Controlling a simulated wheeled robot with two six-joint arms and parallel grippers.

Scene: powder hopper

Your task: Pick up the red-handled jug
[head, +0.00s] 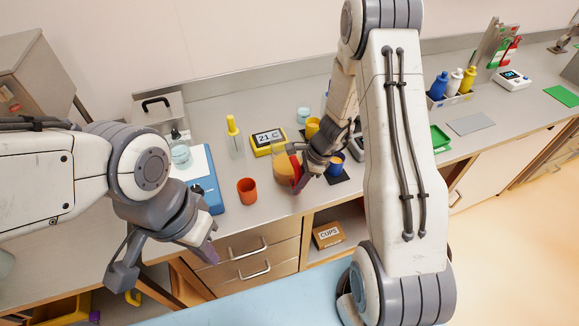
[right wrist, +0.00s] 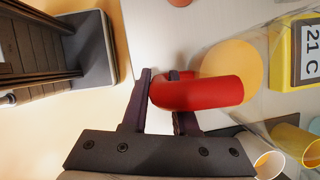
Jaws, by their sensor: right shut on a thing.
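The jug (head: 282,168) stands on the counter near its front edge and holds a yellow-orange content. Its red handle (head: 296,166) faces my right gripper (head: 301,184). In the right wrist view the two dark fingers of this gripper (right wrist: 160,98) are closed on either side of the red handle (right wrist: 210,92), and the clear jug body with its yellow content (right wrist: 236,66) is beyond. Part of the handle is hidden by the fingers. My left gripper (head: 165,268) is open and empty, in front of the counter at the left.
An orange cup (head: 247,191) stands left of the jug, and a blue cup (head: 335,165) stands close at the right. A yellow display (head: 269,141) reading 21 C and a yellow cup (head: 312,127) are behind. A blue device (head: 207,184) is further left.

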